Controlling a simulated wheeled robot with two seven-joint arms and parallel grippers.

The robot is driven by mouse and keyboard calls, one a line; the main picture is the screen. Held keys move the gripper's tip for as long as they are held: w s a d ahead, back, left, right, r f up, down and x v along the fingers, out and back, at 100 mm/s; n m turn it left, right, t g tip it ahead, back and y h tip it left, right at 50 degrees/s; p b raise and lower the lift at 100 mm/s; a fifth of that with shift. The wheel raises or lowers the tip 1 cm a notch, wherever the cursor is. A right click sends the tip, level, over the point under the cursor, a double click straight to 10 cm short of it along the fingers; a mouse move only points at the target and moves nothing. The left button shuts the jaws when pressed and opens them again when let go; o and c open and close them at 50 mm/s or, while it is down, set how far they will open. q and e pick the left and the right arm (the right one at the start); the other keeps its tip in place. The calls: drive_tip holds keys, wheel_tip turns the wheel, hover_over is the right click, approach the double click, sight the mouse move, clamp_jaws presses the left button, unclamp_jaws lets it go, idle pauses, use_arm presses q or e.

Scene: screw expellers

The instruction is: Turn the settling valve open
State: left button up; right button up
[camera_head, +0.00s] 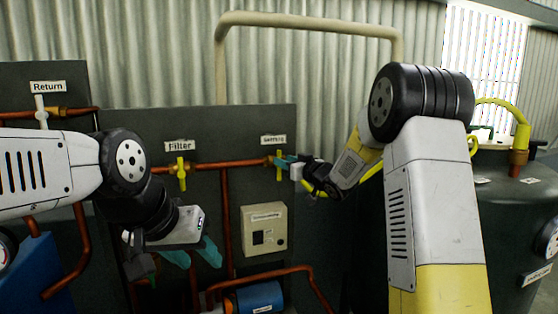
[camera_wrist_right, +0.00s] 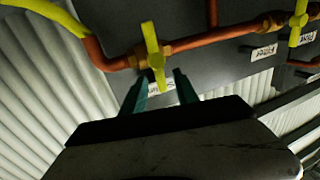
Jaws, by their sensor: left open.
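The settling valve has a yellow lever handle (camera_head: 279,168) on a copper pipe, below a label (camera_head: 273,140) on the dark panel. The handle stands upright, across the pipe. My right gripper (camera_head: 284,162) is at this handle. In the right wrist view, which is upside down, the handle (camera_wrist_right: 153,45) points toward my right gripper (camera_wrist_right: 160,80). Its two teal fingers are spread apart, one to each side of the handle's end; I cannot tell whether they touch it. My left gripper (camera_head: 193,256) is open and empty, low in front of the panel.
The filter valve (camera_head: 181,173) is on the same pipe to the left, with a yellow upright handle. The return valve (camera_head: 41,112) has a white handle. A beige box (camera_head: 263,230) and a blue pump (camera_head: 258,298) are below. A dark tank (camera_head: 520,210) stands at right.

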drive_tip(key=shift+x, duration=2.2)
clamp_jaws()
